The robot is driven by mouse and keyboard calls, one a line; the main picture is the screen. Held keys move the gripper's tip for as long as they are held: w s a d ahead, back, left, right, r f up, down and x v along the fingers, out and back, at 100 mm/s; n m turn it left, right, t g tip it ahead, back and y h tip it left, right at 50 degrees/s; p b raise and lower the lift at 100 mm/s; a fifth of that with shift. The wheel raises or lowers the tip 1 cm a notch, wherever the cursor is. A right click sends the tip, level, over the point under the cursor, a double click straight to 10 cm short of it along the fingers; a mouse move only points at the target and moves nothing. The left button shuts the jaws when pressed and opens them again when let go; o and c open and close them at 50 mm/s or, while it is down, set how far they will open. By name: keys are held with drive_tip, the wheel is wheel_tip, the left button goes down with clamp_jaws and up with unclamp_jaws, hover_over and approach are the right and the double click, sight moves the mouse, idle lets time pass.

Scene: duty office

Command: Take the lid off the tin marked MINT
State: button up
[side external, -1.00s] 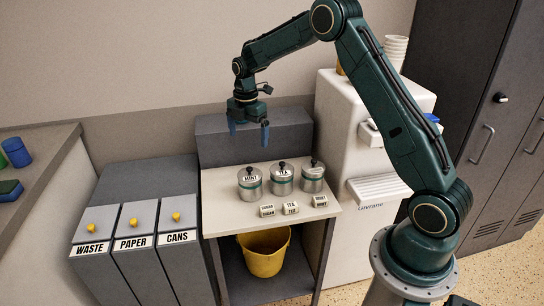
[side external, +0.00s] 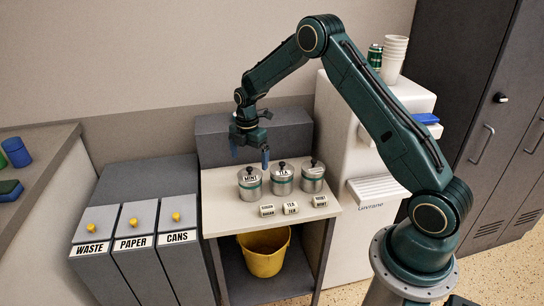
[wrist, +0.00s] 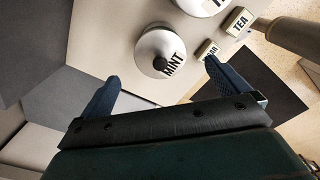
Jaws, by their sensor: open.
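The tin marked MINT (side external: 250,188) stands upright on the small table, leftmost of three silver tins. Its lid (side external: 250,173) is on, with a dark knob (side external: 250,169) on top. In the wrist view the lid (wrist: 152,48) and its knob (wrist: 159,63) show from above, beyond my fingertips. My gripper (side external: 250,160) is open and empty, with its blue fingers pointing down just above the MINT tin. In the wrist view my gripper (wrist: 162,76) has its fingers spread to either side of the knob, and neither finger is seen touching it.
The TEA tin (side external: 282,184) stands close on the right, and a third tin (side external: 313,182) beyond it. Small label blocks (side external: 290,209) lie in front on the table (side external: 222,222). A grey raised back (side external: 215,155) stands behind. A yellow bucket (side external: 264,262) is below.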

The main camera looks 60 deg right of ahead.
sight(249, 168)
drive_tip(key=shift+a+f, duration=0.1)
drive_tip(key=shift+f, duration=2.25)
drive_tip(key=c, duration=1.1)
